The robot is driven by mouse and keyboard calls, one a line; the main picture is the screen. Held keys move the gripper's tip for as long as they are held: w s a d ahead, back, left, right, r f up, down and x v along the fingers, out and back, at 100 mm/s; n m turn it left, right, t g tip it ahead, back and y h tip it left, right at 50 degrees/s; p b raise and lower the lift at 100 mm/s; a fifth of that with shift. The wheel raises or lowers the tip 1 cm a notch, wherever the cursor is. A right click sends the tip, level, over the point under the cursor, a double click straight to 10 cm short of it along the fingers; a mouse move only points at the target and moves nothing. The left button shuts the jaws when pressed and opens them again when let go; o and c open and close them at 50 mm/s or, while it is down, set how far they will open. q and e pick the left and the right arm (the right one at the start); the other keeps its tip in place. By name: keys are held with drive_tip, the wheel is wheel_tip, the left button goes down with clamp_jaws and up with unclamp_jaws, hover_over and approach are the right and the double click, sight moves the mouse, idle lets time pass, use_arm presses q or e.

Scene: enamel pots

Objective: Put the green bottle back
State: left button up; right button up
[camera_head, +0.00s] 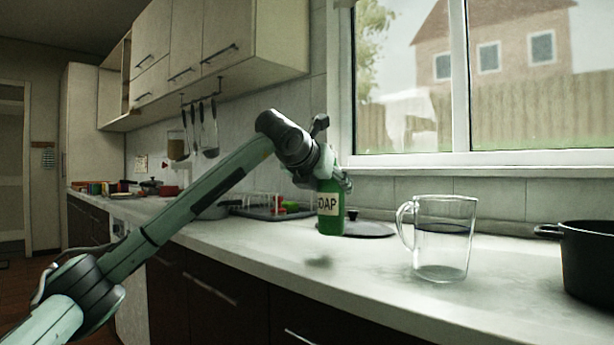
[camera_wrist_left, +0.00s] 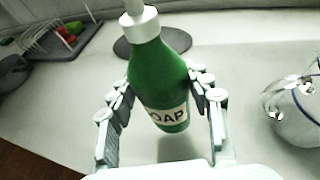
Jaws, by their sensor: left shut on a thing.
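The green bottle (camera_head: 331,212) has a label ending in "OAP". My left gripper (camera_head: 336,180) is shut on it and holds it upright above the white counter; a shadow lies on the counter below and to the left. In the left wrist view the green bottle (camera_wrist_left: 158,75) has a white cap and stands between the two fingers of my left gripper (camera_wrist_left: 160,100). A dark round mat (camera_head: 368,230) lies on the counter behind the bottle, and it also shows in the left wrist view (camera_wrist_left: 178,40). My right gripper is not in view.
A glass jug (camera_head: 442,245) stands right of the bottle, and a black pot (camera_head: 590,258) is at the far right. A dish rack on a dark tray (camera_head: 262,213) is behind on the left. The counter (camera_head: 300,270) in front of the bottle is clear.

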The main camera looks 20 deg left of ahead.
sight(341, 209)
use_arm(q)
drive_tip(key=shift+w+d+f, duration=0.55)
drive_tip(key=shift+w+d, duration=0.15)
drive_tip(key=shift+d, duration=0.15)
wheel_tip(341, 209, down, 3)
drive_tip(key=shift+w+d+r+b, duration=0.1)
drive_tip(key=shift+w+r+b, duration=0.05)
drive_tip(key=shift+b, duration=0.2)
drive_tip(key=shift+f, duration=0.55)
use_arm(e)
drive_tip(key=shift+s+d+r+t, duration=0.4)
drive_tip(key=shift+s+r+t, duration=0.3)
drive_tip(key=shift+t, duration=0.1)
use_arm(q)
drive_tip(key=shift+f, duration=0.1)
drive_tip(key=o, duration=1.4)
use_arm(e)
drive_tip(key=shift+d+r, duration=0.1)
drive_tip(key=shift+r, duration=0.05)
